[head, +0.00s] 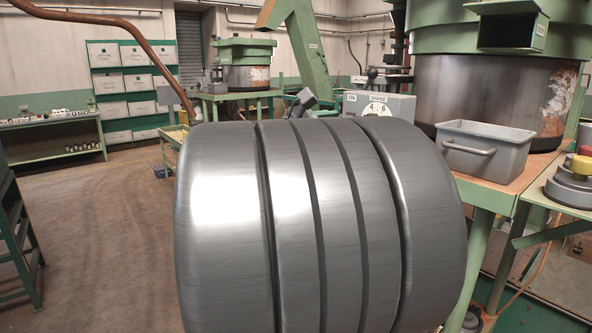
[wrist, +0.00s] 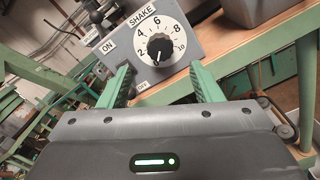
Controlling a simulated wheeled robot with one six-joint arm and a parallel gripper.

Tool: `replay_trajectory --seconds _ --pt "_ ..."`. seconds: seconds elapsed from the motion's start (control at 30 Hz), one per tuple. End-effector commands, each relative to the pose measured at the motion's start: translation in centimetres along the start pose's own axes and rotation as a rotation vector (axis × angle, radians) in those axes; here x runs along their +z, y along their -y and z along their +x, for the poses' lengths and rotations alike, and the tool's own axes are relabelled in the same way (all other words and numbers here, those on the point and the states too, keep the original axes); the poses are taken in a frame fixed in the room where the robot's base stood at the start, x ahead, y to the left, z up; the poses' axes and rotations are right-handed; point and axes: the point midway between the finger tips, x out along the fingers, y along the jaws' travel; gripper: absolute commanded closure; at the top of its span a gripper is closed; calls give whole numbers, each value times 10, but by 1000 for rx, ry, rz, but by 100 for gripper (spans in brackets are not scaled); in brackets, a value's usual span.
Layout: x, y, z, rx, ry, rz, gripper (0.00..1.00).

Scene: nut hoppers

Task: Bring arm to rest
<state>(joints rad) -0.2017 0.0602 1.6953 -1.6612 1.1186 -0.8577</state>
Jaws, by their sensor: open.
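My gripper (wrist: 160,68) is open in the wrist view, its two green fingers spread with nothing between them. Beyond the fingertips is a grey control box (wrist: 198,32) with a white SHAKE dial and a black dial knob (wrist: 160,49). I cannot tell whether the fingers touch the box. The box also shows in the head view (head: 400,106), partly hidden behind a large grey link of my arm. My gripper is hidden in the head view.
A grey bin (head: 484,150) stands on the green bench at right, below a large hopper (head: 480,90). A stack of round parts (head: 572,182) is at far right. A green shelf (head: 55,140) stands at left. The floor at left (head: 100,220) is mostly clear.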

Motion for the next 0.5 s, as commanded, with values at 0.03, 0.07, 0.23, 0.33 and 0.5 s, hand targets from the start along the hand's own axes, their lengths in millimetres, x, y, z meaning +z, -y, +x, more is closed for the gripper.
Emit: replay_trajectory --seconds 0.03,0.07,0.23,0.33,0.5 --pt "1 1 9 -5 2 -1 41" --pt "1 1 13 -4 2 -1 41" --pt "1 0 40 -4 2 0 41" --pt "1 1 56 -4 2 -1 41" --pt "1 0 78 -2 1 0 41"
